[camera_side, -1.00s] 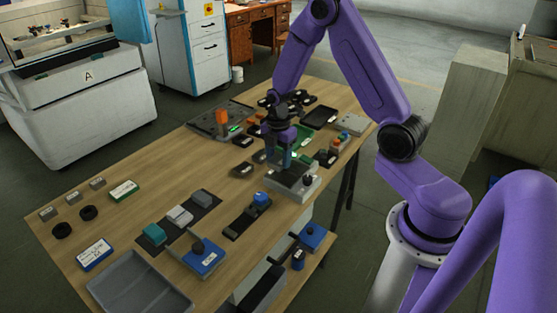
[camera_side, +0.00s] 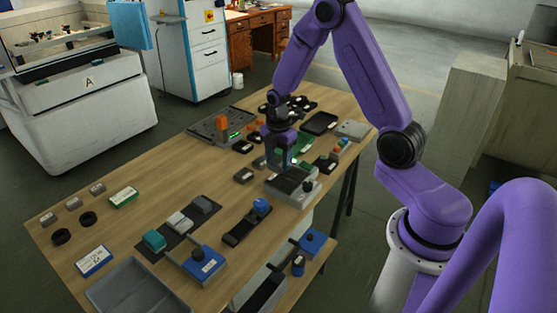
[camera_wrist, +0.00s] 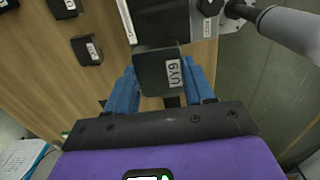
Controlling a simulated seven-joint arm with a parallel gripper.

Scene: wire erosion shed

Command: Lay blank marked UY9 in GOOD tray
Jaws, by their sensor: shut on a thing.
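The dark blank marked UY9 (camera_wrist: 158,75) is between my gripper's blue fingers in the wrist view, its white label facing the camera. My gripper (camera_wrist: 163,90) is shut on it. In the side view my gripper (camera_side: 279,163) is low over the grey fixture with a dark top (camera_side: 291,186) near the table's right edge. The blank cannot be made out there. The fixture also shows in the wrist view (camera_wrist: 168,22), just beyond the blank. A green tray (camera_side: 304,146) lies behind my gripper, partly hidden; I cannot read any GOOD label.
Other dark labelled blanks (camera_wrist: 87,49) lie on the wood beside the fixture. A grey plate with an orange block (camera_side: 222,124) and a black tray (camera_side: 319,123) are farther back. Bare wood lies at the table's left middle.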

